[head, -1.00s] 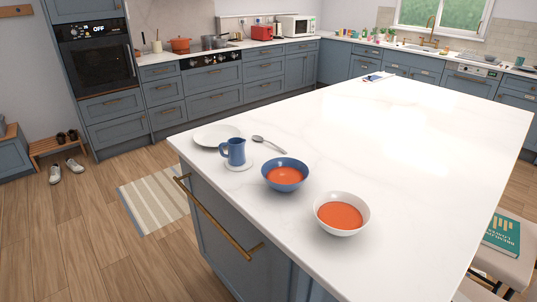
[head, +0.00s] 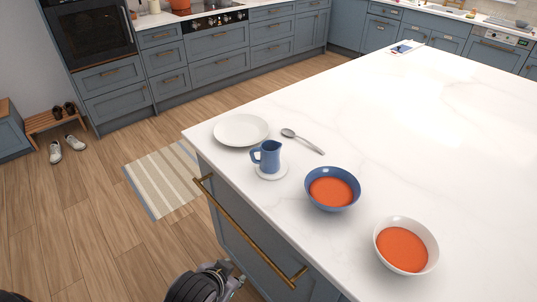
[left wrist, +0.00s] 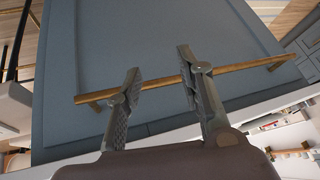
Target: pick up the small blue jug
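The small blue jug (head: 267,156) stands upright on a round white coaster (head: 271,174) near the island's front-left edge in the head view. Its handle points left. My left gripper (head: 228,275) shows at the bottom of the head view, below the countertop and beside the island's front panel, apart from the jug. In the left wrist view my left gripper (left wrist: 158,82) has its two fingers apart with nothing held between them. The brass handle (left wrist: 170,82) of the island's panel lies beyond the fingertips. The jug is not in the left wrist view. My right gripper is not seen.
A white plate (head: 241,130) and a spoon (head: 302,141) lie near the jug. A blue bowl (head: 333,207) and a white bowl (head: 382,270) of orange soup stand to its right. The brass handle (head: 240,228) sticks out below the worktop edge. The middle of the countertop (head: 400,130) is clear.

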